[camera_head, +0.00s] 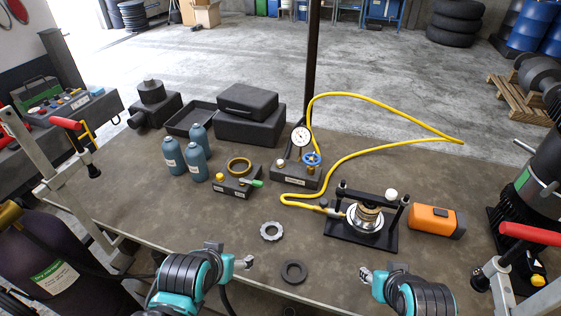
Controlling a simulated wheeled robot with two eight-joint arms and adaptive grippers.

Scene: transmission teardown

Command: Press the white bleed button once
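A dark regulator block (298,175) stands at the middle of the bench, with a round white gauge (301,136) and a blue handwheel (311,159) on it. A small pale button (280,163) sits on its left top. A larger white knob (391,195) stands on the black fixture (360,235) to the right; I cannot tell for sure which is the bleed button. My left gripper (248,262) is at the front edge, left of a black ring. My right gripper (365,274) is below the fixture. Both are apart from the buttons; their finger opening is unclear.
A yellow hose (390,147) loops from the block to the fixture. A toothed ring (271,231) and black ring (294,271) lie in front. An orange box (436,221) is right; blue bottles (197,157), a small valve block (237,183) and black cases (248,115) are left and behind.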

